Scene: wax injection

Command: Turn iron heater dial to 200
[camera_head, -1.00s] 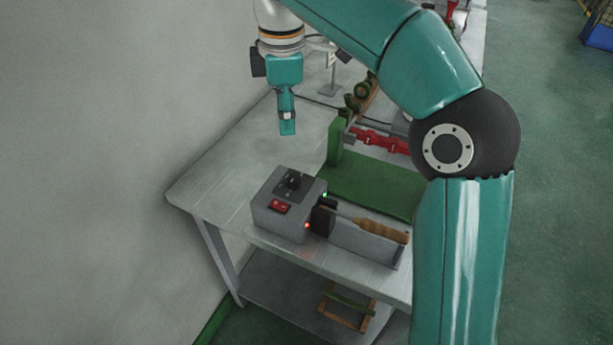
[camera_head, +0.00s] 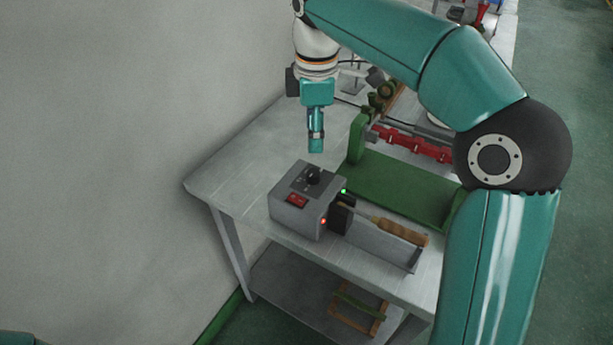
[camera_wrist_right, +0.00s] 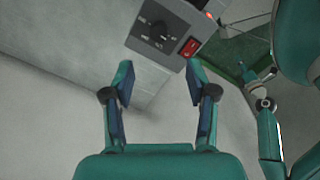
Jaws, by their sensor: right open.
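The iron heater (camera_head: 297,208) is a grey box on the near left part of the table. Its black dial (camera_head: 313,176) sits on a dark plate on top, beside a red switch (camera_head: 297,200). The dial also shows in the right wrist view (camera_wrist_right: 157,31), with markings too small to read. My right gripper (camera_head: 316,150) points down, just above and behind the dial, apart from it. In the right wrist view its two fingers (camera_wrist_right: 160,88) are spread and empty, with the heater beyond them.

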